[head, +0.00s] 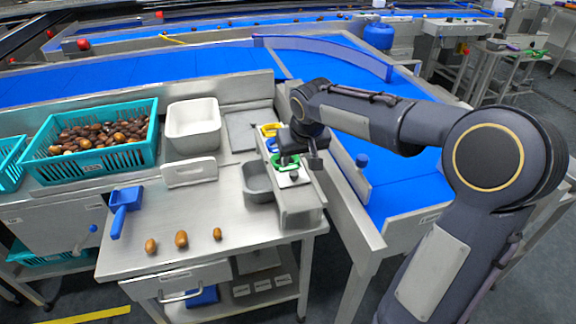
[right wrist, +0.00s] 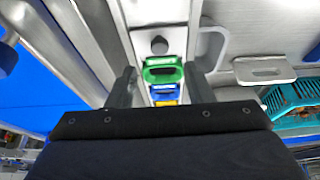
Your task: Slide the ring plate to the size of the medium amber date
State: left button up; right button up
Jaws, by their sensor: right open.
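Three amber-brown dates lie in a row on the steel table: a left one (head: 150,246), a middle one (head: 182,239) that looks largest, and a right one (head: 217,233) that looks smallest. Green (right wrist: 163,72), blue (right wrist: 165,91) and yellow (right wrist: 166,102) ring pieces sit in line on a narrow steel rail, with a dark round knob (right wrist: 159,45) beyond the green one. I cannot tell which part is the ring plate. My right gripper (head: 301,160) is open above the rail, its fingers either side of the line of rings and partly hiding them. My left gripper is out of view.
A grey metal bin (head: 258,192) stands left of the rail. A white tub (head: 193,135), a teal crate of dates (head: 60,170) and a blue scoop (head: 120,215) are further left. A blue conveyor (head: 400,200) runs to the right. The table's front middle is mostly clear.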

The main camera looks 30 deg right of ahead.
aim_at(294, 173)
jog(key=x, duration=0.6)
jog(key=shift+w+f, duration=0.1)
jog(key=shift+f, duration=0.3)
grip_shut()
